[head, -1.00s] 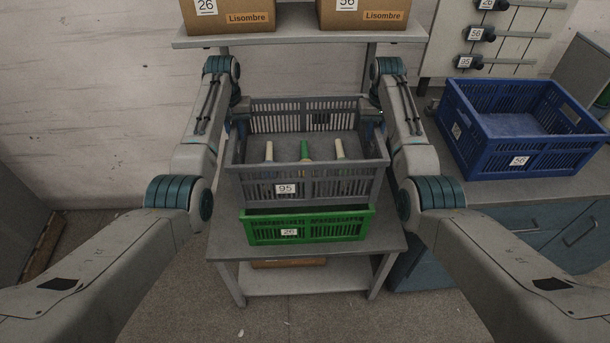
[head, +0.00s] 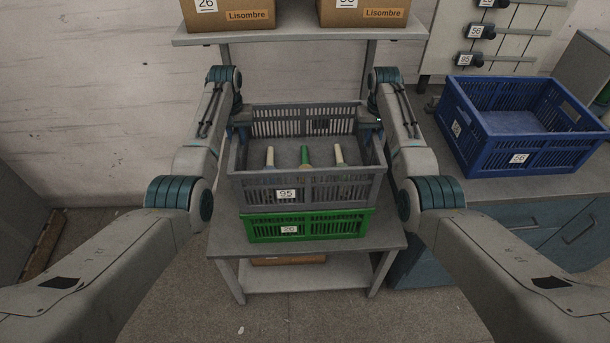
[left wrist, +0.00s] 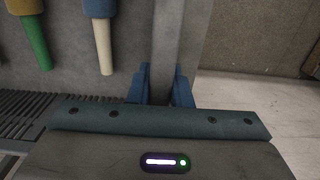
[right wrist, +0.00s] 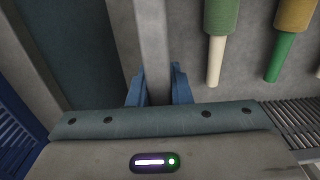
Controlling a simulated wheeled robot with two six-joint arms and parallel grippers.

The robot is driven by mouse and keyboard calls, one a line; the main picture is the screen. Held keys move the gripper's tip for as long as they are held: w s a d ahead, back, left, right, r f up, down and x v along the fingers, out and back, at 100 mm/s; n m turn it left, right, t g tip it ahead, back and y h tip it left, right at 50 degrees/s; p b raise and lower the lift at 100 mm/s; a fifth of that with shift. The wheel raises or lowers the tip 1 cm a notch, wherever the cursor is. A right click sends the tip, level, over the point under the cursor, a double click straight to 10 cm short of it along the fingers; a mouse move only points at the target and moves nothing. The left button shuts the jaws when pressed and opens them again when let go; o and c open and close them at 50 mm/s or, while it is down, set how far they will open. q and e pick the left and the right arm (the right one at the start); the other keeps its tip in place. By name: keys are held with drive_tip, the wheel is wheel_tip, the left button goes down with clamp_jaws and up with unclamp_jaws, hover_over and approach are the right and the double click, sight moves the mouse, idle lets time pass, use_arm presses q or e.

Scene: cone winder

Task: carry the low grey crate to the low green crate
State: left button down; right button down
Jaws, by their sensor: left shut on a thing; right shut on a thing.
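The low grey crate (head: 330,190), labelled 95, appears level directly over the low green crate (head: 265,230), labelled 26. Its base is at the green crate's rim; I cannot tell if it rests there or hangs just above. My left gripper (head: 241,120) is shut on the grey crate's left wall, which shows between the fingers in the left wrist view (left wrist: 163,88). My right gripper (head: 369,116) is shut on its right wall, also seen in the right wrist view (right wrist: 155,88). The green crate's inside is hidden.
The green crate stands on a grey table (head: 225,238) with a lower shelf. A blue crate (head: 490,150), labelled 56, is on the counter at right. Cardboard boxes (head: 230,18) sit on a shelf (head: 300,38) above the table's back.

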use_arm(q)
drive_tip(key=shift+f, duration=0.4)
use_arm(e)
drive_tip(key=shift+f, duration=0.4)
use_arm(q)
drive_tip(key=c, duration=1.4)
unclamp_jaws()
use_arm(e)
drive_tip(key=c, duration=1.4)
unclamp_jaws()
use_arm(q)
drive_tip(key=shift+o, duration=0.4)
drive_tip(key=shift+s+r, duration=0.15)
use_arm(e)
drive_tip(key=shift+o, duration=0.4)
drive_tip(key=shift+s+r, duration=0.15)
use_arm(q)
wheel_tip(320, 180, up, 11)
drive_tip(key=shift+f, duration=0.2)
drive_tip(key=shift+r, duration=0.55)
use_arm(e)
wheel_tip(320, 180, up, 12)
drive_tip(key=shift+f, duration=0.1)
